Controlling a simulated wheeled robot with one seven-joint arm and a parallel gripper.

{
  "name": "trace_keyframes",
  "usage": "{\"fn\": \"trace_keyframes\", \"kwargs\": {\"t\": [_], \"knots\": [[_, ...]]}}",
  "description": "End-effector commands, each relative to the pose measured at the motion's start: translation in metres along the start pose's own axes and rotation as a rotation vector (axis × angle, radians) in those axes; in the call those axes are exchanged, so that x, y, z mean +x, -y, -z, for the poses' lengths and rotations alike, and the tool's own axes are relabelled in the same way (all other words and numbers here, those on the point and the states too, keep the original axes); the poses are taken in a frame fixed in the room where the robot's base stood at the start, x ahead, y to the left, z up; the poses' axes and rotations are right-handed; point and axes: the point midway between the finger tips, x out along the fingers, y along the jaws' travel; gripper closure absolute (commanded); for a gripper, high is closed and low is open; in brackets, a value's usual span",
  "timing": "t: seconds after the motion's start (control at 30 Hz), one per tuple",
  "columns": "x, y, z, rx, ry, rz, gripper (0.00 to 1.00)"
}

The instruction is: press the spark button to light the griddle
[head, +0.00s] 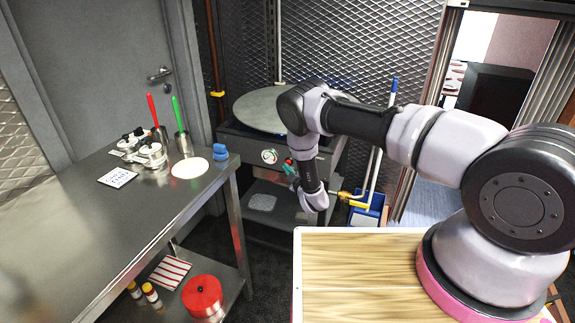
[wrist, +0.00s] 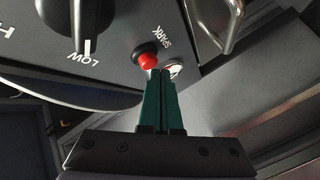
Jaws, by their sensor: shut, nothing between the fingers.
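The griddle (head: 250,112) is a round grey plate on a dark stand at the back. Its front panel carries a round knob (head: 269,156). In the wrist view the knob (wrist: 82,22) is black, with its white mark towards LOW. The red spark button (wrist: 147,61) sits in a black collar beside the word SPARK. My gripper (wrist: 163,72) has dark green fingers, shut and empty, with the tips right at the button's lower edge. I cannot tell whether they touch it. My gripper (head: 288,168) also shows in the head view, in front of the panel.
A metal handle (wrist: 233,25) stands out right of the button. A steel table (head: 80,235) at left holds red- and green-handled tools in pots and a blue item (head: 220,152). A wooden board (head: 350,275) lies in front.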

Motion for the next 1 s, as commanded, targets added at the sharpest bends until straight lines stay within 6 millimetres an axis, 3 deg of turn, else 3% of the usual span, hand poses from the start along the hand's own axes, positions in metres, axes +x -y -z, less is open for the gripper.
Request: {"fn": "trace_keyframes", "kwargs": {"t": [0.53,1.0], "knots": [[-0.009,0.006,0.006,0.0,0.0,0.0,1.0],[-0.039,0.028,0.028,0.0,0.001,0.001,1.0]]}}
